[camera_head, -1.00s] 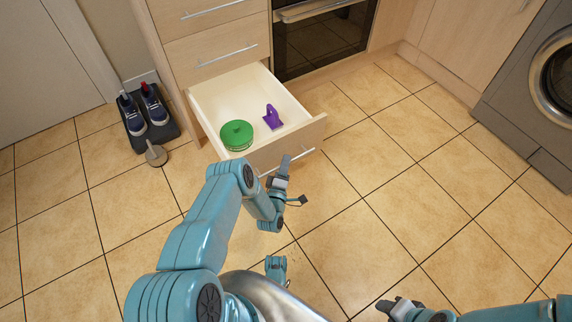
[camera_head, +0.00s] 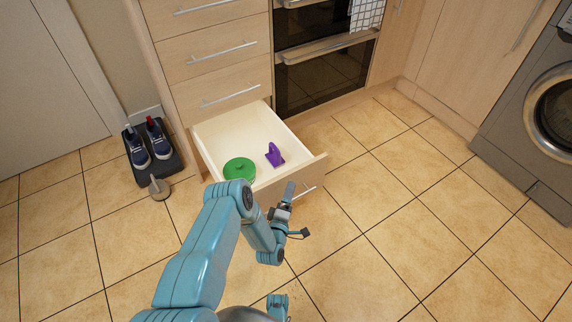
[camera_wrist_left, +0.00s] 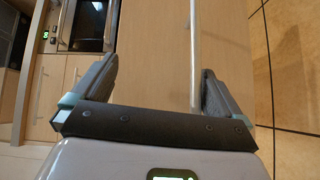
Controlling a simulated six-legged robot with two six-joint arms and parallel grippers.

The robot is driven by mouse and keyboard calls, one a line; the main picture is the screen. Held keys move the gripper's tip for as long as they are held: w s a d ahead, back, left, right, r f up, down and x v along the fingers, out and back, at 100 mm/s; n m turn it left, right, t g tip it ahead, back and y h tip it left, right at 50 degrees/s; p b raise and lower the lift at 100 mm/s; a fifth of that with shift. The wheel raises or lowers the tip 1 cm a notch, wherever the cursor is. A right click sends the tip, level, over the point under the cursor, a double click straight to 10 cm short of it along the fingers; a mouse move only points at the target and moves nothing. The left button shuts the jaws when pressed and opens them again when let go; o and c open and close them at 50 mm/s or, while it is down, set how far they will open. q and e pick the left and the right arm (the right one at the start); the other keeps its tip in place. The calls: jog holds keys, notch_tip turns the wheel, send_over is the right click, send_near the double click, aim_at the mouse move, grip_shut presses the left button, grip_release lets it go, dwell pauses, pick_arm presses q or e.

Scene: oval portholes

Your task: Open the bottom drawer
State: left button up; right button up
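The bottom drawer (camera_head: 210,138) is pulled out of the light wood cabinet in the head view. A round green lidded item (camera_head: 239,169) and a purple object (camera_head: 274,155) lie inside it. My left gripper (camera_head: 287,196) is at the drawer's front, near its right end. In the left wrist view its two fingers (camera_wrist_left: 160,85) are spread apart, with the drawer's bar handle (camera_wrist_left: 194,60) running between them and no finger seen closed on it. Contact with the handle cannot be told.
Closed drawers (camera_head: 222,60) are above the open one. An oven (camera_head: 325,70) is to its right and a washing machine (camera_head: 540,110) at far right. Shoes on a dark tray (camera_head: 150,150) stand at left. The tiled floor (camera_head: 400,220) at right is clear.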

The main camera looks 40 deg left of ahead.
pick_arm(q)
notch_tip(320, 180, up, 14)
jog(key=a+t+y+p, duration=0.1)
jog(key=p, duration=0.2)
jog(key=shift+w+p, duration=0.3)
jog(key=shift+w, duration=0.05)
jog(key=r, duration=0.3)
jog(key=shift+s+d+r+p, duration=0.1)
jog(key=shift+s+p, duration=0.25)
jog(key=c, duration=0.7)
jog(key=shift+f, duration=0.35)
jog(key=shift+c, duration=0.2)
pick_arm(e)
jog(key=r, duration=0.1)
jog(key=s+r, duration=0.1)
jog(key=r, duration=0.3)
jog(key=shift+s+a+r, duration=0.15)
jog(key=shift+a, duration=0.15)
